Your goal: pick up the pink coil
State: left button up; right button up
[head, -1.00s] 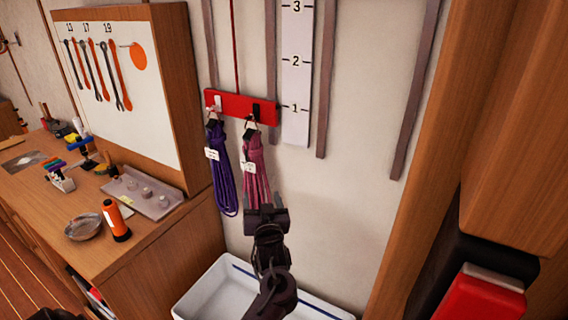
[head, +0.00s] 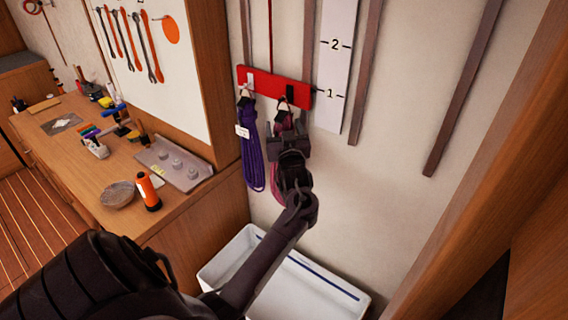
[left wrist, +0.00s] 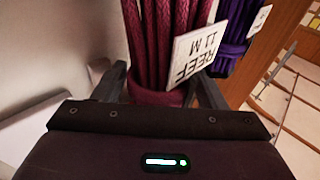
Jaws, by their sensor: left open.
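The pink coil (head: 284,120) hangs from the right, black hook of the red rack (head: 262,83) on the wall; my gripper hides its middle. My left gripper (head: 287,138) is in front of it, jaws open. In the left wrist view the pink coil (left wrist: 165,40) passes between the two spread fingers (left wrist: 160,88), with a finger on each side. Its white tag (left wrist: 196,55) reads "REEF 11 M" and hangs near the right finger. My right gripper is not in view.
The purple coil (head: 251,150) hangs close on the left, with its own tag. A white bin (head: 228,262) with a blue stripe stands below. A workbench (head: 90,190) with an orange flashlight (head: 148,193) is at the left.

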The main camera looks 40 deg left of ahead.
pick_arm(q)
jog(key=shift+d, duration=0.1)
jog(key=shift+c, duration=0.3)
grip_shut()
jog(key=shift+r, duration=0.1)
jog(key=shift+r, duration=0.15)
